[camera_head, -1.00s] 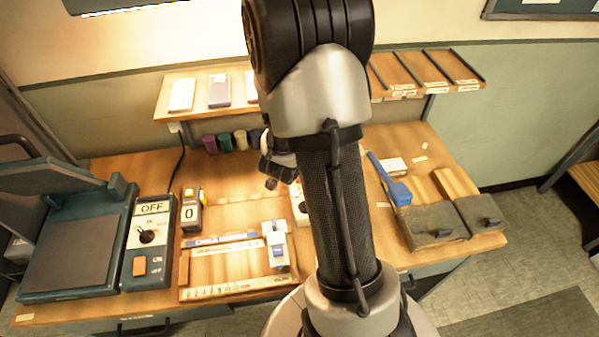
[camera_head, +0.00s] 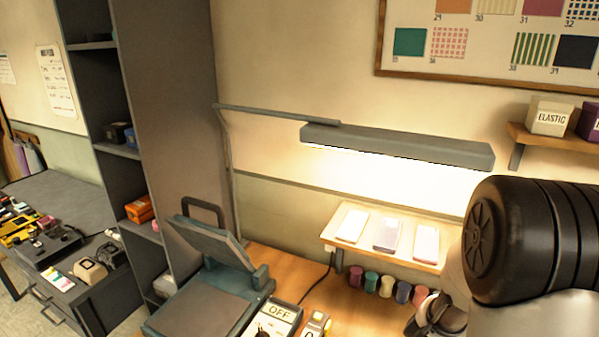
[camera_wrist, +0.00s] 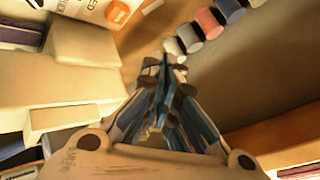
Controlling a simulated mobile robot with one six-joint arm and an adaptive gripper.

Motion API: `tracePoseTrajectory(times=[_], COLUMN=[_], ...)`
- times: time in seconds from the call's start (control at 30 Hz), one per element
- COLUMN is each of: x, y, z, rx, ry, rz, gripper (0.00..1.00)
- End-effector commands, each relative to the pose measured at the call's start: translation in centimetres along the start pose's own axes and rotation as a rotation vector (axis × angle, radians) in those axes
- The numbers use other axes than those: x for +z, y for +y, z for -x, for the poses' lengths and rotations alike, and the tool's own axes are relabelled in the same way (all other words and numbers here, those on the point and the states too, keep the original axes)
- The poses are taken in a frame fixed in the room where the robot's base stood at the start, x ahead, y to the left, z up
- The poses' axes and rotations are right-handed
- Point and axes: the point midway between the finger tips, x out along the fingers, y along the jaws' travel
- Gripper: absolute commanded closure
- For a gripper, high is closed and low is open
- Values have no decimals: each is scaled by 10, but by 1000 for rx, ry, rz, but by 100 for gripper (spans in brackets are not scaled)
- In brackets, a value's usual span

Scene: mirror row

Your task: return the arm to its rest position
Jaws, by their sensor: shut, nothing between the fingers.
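My arm (camera_head: 535,240) fills the lower right of the head view, with its black joint cover and silver housing close to the camera. Part of the wrist end shows low beside it, in front of the bench. In the wrist view my gripper (camera_wrist: 166,72) has its blue-grey fingers together, with nothing seen between them. The fingers point toward several thread spools (camera_wrist: 207,22) and a tan surface, apart from them as far as I can tell.
A heat press (camera_head: 205,290) stands on the bench left of my arm, beside a control box marked OFF (camera_head: 272,322). Spools (camera_head: 371,282) stand under a small shelf (camera_head: 385,245) with cards. A lamp (camera_head: 400,147) hangs above. Tall grey shelving is at left.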

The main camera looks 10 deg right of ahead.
Motion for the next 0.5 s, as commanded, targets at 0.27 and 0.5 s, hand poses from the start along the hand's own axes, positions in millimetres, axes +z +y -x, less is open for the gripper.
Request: tracePoseTrajectory(times=[0.27, 0.5], x=[68, 99], y=[-72, -44], z=[138, 264], rx=[-217, -339], ry=[-323, -495], rz=[420, 902], gripper=[100, 100])
